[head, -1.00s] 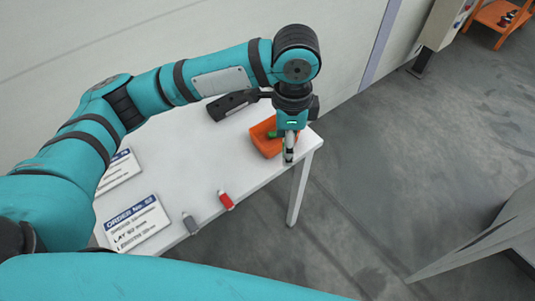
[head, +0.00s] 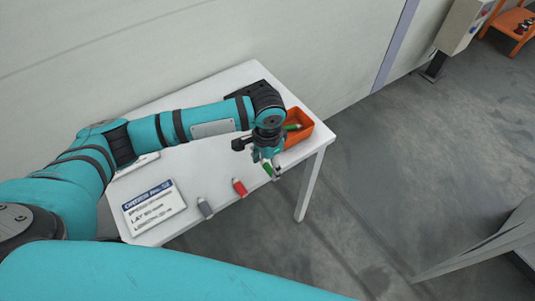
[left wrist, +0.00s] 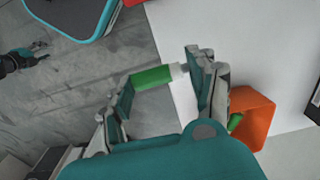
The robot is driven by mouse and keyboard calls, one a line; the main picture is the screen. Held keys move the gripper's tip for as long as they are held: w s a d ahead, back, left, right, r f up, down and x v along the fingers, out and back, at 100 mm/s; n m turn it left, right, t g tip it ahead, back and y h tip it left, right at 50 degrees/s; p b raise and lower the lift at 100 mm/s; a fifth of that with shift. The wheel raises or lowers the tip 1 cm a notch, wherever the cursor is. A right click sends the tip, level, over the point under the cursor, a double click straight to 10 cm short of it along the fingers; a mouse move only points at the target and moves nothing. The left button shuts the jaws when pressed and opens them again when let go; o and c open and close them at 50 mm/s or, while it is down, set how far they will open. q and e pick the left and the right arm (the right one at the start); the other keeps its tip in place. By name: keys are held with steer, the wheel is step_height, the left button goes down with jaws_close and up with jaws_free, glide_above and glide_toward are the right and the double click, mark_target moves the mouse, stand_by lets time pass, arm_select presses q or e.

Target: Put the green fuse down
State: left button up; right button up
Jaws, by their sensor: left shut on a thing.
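My left gripper (head: 272,172) is shut on a green fuse (left wrist: 153,77) and is over the front edge of the white table. The fuse has a pale tip and lies across between the two fingers in the left wrist view. It also shows in the head view (head: 267,169). I cannot tell whether it touches the table. The red fuse (head: 239,187) and the grey fuse (head: 205,208) lie along the table's front edge, left of the gripper. What seems to be my right gripper (left wrist: 28,58) shows small at the left wrist view's left edge; its jaws are unclear.
An orange bin (head: 304,137) with another green piece (head: 293,127) inside stands at the table's right end, partly behind my arm. An order card (head: 153,208) lies at the left of the white table (head: 190,168). A wall runs behind.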

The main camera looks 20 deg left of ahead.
arm_select(q)
steer(key=w, duration=0.1)
steer(key=w+a, duration=0.1)
steer(key=w, duration=0.3)
steer(key=shift+a+f+p, duration=0.25)
steer(key=shift+f+p, duration=0.4)
steer(key=shift+f, duration=1.35)
steer(key=shift+s+f, duration=0.1)
steer(key=shift+f, duration=0.25)
steer(key=o, duration=1)
steer(key=shift+o, duration=0.2)
step_height(320, 180, up, 13)
steer(key=b, duration=0.1)
steer(key=shift+f, duration=0.15)
